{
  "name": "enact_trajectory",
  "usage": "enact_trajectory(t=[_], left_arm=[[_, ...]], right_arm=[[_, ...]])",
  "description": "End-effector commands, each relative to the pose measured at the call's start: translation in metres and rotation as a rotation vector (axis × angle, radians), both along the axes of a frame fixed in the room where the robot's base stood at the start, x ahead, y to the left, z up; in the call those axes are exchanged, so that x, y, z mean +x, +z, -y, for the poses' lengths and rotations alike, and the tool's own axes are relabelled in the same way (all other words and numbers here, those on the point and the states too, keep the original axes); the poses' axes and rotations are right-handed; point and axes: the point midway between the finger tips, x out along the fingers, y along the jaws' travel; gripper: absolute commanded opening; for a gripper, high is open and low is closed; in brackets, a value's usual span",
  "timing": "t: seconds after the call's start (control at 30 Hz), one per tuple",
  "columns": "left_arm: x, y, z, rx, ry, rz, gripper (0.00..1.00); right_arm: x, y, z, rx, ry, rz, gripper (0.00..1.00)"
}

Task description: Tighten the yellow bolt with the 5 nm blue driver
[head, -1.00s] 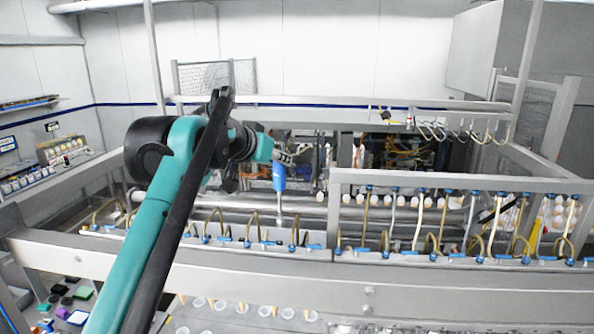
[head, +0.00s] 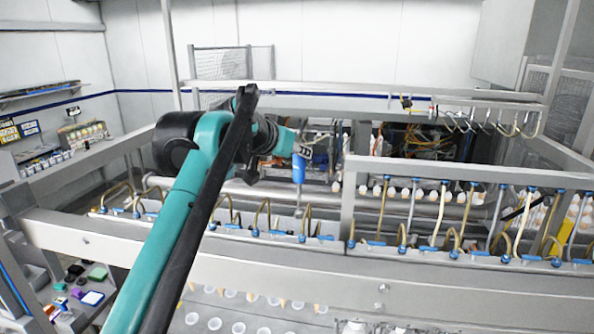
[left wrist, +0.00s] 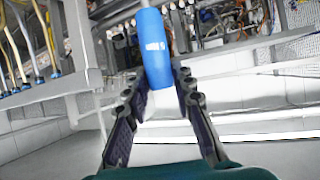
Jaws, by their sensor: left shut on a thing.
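The blue driver (head: 299,169) hangs upright, its grey shaft pointing down over the row of hoses in the head view. My left gripper (head: 301,151) is shut on it near its top. In the left wrist view the blue driver (left wrist: 154,50) sits between the two dark fingers of my left gripper (left wrist: 160,88). The shaft tip is near the front rail in the head view; I cannot tell whether it touches anything. I cannot make out the yellow bolt in either view. My right gripper is not in view.
A grey frame rail (head: 220,265) crosses in front, with several curved hoses behind it. A raised grey frame (head: 348,200) with more hoses stands right of the driver. A small shelf with coloured parts (head: 92,298) is at lower left. White cups (head: 239,327) lie below.

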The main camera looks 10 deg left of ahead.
Motion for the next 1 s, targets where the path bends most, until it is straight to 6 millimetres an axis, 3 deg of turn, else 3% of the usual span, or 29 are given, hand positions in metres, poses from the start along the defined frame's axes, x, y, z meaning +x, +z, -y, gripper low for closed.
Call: enact_trajectory(t=[0.3,0.87,1.0], left_arm=[[0.000,-0.034,0.000,0.000,0.000,0.000,0.00],[-0.001,-0.033,0.000,-0.002,-0.004,0.003,0.00],[-0.001,-0.044,0.000,-0.001,-0.004,0.003,0.00]], right_arm=[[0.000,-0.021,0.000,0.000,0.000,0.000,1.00],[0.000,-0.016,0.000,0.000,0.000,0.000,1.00],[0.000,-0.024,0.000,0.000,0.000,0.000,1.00]])
